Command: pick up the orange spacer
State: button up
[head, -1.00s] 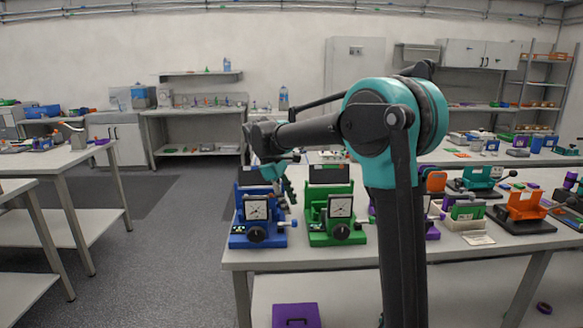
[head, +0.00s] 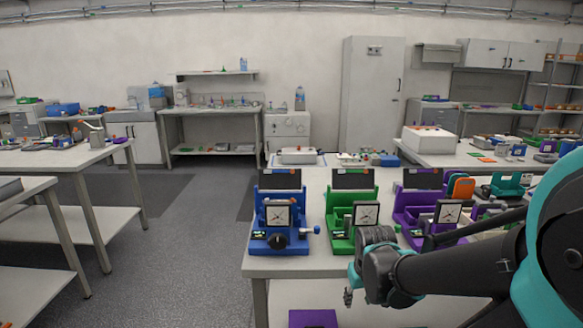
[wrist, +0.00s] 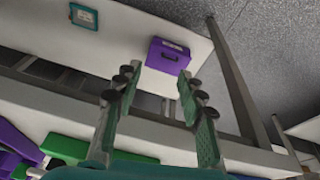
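I cannot pick out the orange spacer with certainty in either view. An orange shape (head: 461,187) shows on the bench beside the purple device, but it looks like part of a larger device. My gripper (head: 348,296) hangs low at the front edge of the bench, in front of the green device. In the wrist view my gripper (wrist: 155,92) has its two green fingers spread apart with nothing between them. It faces down past the bench edge toward the lower shelf.
Blue (head: 279,222), green (head: 345,217) and purple (head: 413,208) devices stand in a row on the bench (head: 290,266). A purple box (wrist: 168,56) and a teal-framed item (wrist: 84,16) are on the lower shelf (wrist: 130,45). The floor (head: 190,260) at left is clear.

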aim_at(464, 188)
jog(key=z, duration=1.05)
jog(key=i+l+u, duration=0.05)
